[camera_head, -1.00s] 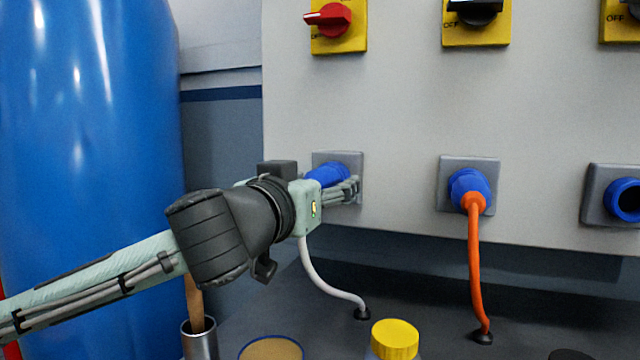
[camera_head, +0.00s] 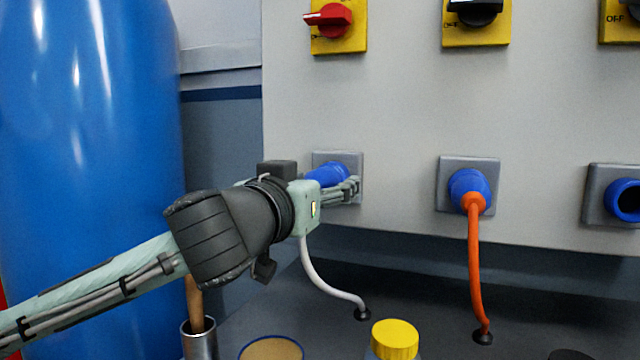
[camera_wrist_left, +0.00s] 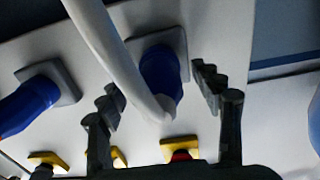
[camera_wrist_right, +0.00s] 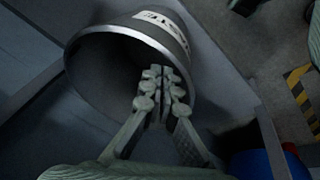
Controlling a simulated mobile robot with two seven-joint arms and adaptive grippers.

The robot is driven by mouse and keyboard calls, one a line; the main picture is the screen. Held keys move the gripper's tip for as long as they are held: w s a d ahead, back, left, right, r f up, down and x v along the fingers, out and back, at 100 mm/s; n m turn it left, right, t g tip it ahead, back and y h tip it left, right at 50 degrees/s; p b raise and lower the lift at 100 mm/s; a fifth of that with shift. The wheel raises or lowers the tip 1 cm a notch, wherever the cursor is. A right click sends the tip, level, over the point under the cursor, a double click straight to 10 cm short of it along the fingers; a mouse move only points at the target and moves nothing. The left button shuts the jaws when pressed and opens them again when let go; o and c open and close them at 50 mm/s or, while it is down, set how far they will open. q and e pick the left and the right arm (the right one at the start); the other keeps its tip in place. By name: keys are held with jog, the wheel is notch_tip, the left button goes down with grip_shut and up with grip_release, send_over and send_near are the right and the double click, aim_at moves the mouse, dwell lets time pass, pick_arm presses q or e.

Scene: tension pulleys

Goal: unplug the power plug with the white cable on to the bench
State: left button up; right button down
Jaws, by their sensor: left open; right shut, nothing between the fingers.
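The blue power plug (camera_head: 328,174) with the white cable (camera_head: 322,283) sits in the left grey socket (camera_head: 352,160) on the panel. My left gripper (camera_head: 345,190) is at this plug and partly hides it. In the left wrist view the blue plug (camera_wrist_left: 162,78) stands between the open fingers of the left gripper (camera_wrist_left: 165,100), with a gap on each side. The white cable (camera_wrist_left: 103,45) passes across that view. My right gripper (camera_wrist_right: 163,90) is shut and empty, seen in the right wrist view in front of a dark bin's mouth (camera_wrist_right: 85,50).
A second blue plug (camera_head: 468,187) with an orange cable (camera_head: 474,265) sits in the middle socket. An empty-looking blue socket (camera_head: 625,201) is at the right. A yellow-capped container (camera_head: 395,338) and a metal cup (camera_head: 200,340) stand on the dark bench (camera_head: 420,290). A blue barrel (camera_head: 90,150) is at left.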

pick_arm(q)
grip_shut()
jog(key=shift+v, duration=3)
